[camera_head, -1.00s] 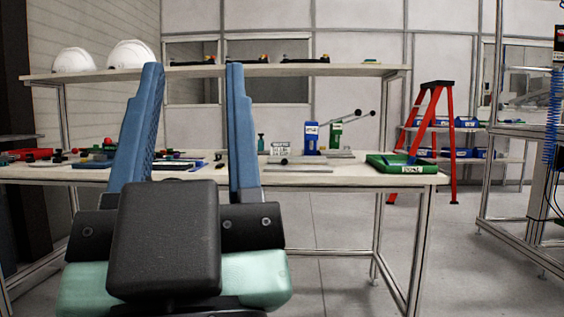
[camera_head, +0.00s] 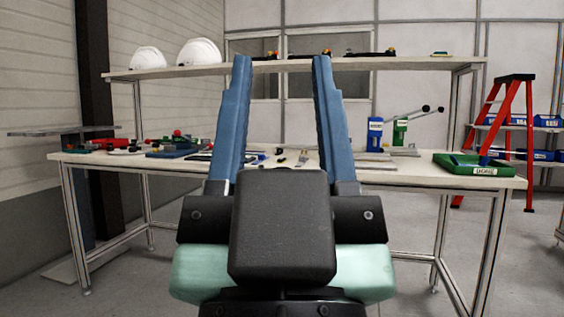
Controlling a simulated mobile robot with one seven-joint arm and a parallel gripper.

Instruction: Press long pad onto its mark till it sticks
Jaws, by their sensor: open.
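My gripper (camera_head: 282,62) is open, with its two blue fingers pointing up and apart and nothing between them. It stands in front of the workbench (camera_head: 420,177) in the head view and covers part of its top. Two white helmet shells, one on the left (camera_head: 148,58) and one to its right (camera_head: 200,53), sit on the upper shelf. Small dark items (camera_head: 281,154) lie on the bench between the fingers, too small to identify. I cannot pick out the long pad or its mark.
A blue press (camera_head: 375,134) and a green press (camera_head: 399,132) with lever handles stand right of my gripper. A green tray (camera_head: 474,164) is at the bench's right end. Coloured tools and a blue mat (camera_head: 174,152) lie left. A red ladder (camera_head: 514,130) stands behind.

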